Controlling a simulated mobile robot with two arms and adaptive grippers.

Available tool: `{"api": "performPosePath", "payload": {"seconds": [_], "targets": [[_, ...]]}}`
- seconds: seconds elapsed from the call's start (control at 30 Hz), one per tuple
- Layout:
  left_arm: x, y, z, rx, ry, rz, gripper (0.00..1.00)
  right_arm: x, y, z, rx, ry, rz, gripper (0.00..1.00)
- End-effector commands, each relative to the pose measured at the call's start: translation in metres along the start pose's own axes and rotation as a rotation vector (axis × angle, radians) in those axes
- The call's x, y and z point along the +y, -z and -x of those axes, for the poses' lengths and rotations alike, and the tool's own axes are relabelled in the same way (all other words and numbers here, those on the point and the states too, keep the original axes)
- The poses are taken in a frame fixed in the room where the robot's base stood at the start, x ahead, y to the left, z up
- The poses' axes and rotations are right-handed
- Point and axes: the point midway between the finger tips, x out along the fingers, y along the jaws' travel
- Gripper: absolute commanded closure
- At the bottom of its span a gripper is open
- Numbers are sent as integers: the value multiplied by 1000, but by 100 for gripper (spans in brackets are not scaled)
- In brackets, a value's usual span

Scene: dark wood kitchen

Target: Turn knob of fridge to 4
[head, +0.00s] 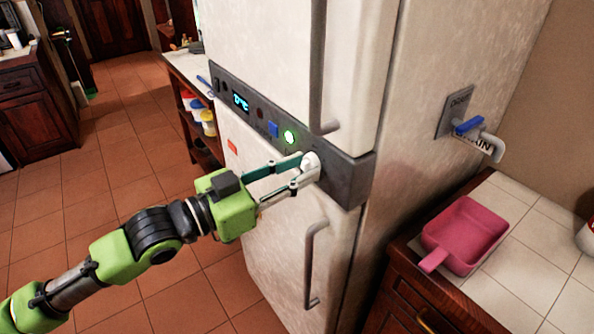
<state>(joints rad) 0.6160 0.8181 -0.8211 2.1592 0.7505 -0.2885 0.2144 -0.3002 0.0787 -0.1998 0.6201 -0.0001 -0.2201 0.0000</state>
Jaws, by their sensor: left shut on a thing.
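The white fridge (260,60) stands in the middle of the head view, with a dark control panel (347,174) between its upper and lower doors. My left gripper (306,168) is at the right part of the panel, shut on the white knob (311,160). The fingers hide part of the knob, and I cannot read its number or pointer. A lit display (241,102), a blue button (273,129) and a glowing green light (289,136) are on the panel to the left of the knob. My right gripper is not in view.
The upper door handle (318,70) hangs just above the knob, and the lower handle (312,265) is below it. A counter with a pink tray (465,236) and a drain valve (480,130) are at the right. Open tiled floor (110,170) lies at the left.

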Motion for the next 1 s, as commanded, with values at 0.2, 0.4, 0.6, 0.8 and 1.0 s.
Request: {"api": "performPosePath", "payload": {"seconds": [0.2,0.4,0.6,0.8,1.0], "targets": [[0,-2,0,-5,0,-148,95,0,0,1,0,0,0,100],[-1,-2,0,-6,0,-234,95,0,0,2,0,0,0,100],[-1,-3,0,-7,0,-276,95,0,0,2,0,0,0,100],[-1,-3,0,-7,0,-287,95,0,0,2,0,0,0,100],[-1,-3,0,-7,0,-285,95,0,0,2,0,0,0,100]]}}
